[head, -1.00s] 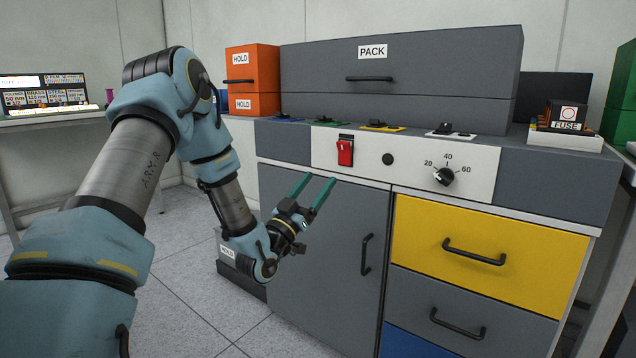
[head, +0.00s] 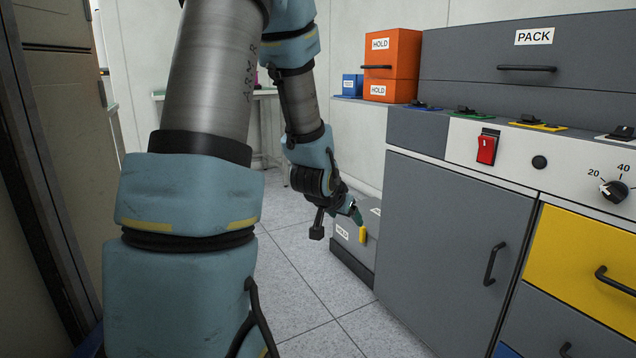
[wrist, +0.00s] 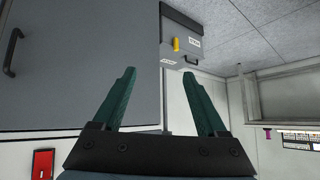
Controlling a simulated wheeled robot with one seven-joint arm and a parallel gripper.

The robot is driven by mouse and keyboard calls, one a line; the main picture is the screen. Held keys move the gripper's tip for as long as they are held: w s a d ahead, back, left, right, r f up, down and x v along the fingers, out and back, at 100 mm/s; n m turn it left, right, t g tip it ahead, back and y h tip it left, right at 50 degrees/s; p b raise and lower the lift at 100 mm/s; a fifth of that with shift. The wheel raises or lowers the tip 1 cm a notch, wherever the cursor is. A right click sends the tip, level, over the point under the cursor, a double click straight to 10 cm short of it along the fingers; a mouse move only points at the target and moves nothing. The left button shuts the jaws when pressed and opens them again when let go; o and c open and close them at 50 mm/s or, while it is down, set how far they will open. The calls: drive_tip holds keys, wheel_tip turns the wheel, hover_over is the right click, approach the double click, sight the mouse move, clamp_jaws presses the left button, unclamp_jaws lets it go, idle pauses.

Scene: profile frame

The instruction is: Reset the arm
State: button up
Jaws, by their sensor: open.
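My arm reaches forward and bends down in the head view. My gripper (head: 357,214) is low, between the grey cabinet (head: 435,225) and the open floor, partly hidden by its own wrist. In the wrist view, my gripper (wrist: 159,74) shows two green fingers spread apart with nothing between them. The grey cabinet door (wrist: 80,65) lies behind the left finger, and I cannot tell any contact.
A grey HOLD box (head: 350,240) with a small yellow piece (head: 362,235) stands on the floor beside the cabinet. Orange HOLD boxes (head: 392,65) and a red switch (head: 487,148) are at right. Clear floor (head: 290,265) lies left of the cabinet.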

drive_tip(key=s+a+n+g+y, duration=0.2)
drive_tip(key=s+a+n+g, duration=0.1)
drive_tip(key=s+a, duration=0.5)
drive_tip(key=s+a+n+g+y, duration=0.2)
drive_tip(key=s+a+g, duration=0.25)
drive_tip(key=s, duration=0.55)
wheel_tip(320, 180, up, 35)
drive_tip(key=p, duration=3.5)
drive_tip(key=shift+a+t, duration=0.3)
drive_tip(key=shift+t, duration=0.05)
drive_tip(key=shift+w, duration=0.1)
